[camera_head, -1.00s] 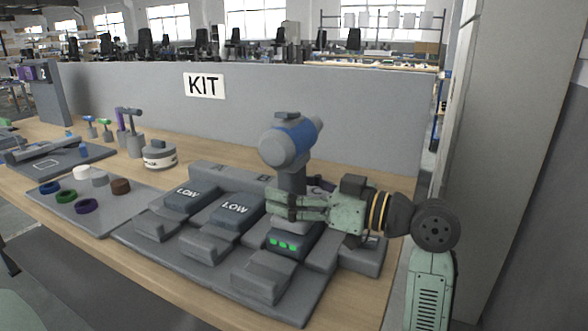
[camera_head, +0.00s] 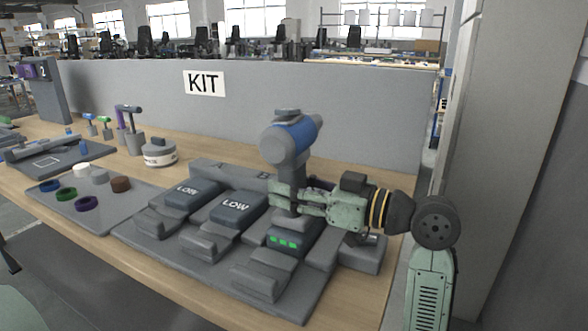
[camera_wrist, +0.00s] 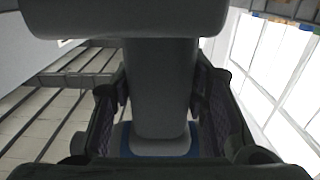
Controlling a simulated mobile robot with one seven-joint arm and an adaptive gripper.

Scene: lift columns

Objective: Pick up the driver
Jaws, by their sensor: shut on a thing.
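The driver (camera_head: 290,142) is grey with a blue band. It stands upright over the battery pack with green lights (camera_head: 287,240) on the right side of the grey dock. My gripper (camera_head: 286,197) reaches in from the right and is shut on the driver's handle. In the wrist view the grey handle (camera_wrist: 160,90) runs between the two dark fingers, with a blue part below and a wide grey part across the top. I cannot tell whether the driver's foot touches the pack.
Two packs marked LOW (camera_head: 236,207) sit in the dock to the left. A mat with coloured rings (camera_head: 100,207) and a round grey-white container (camera_head: 160,153) stand farther left. A grey panel with a KIT sign (camera_head: 204,83) rises behind the table.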

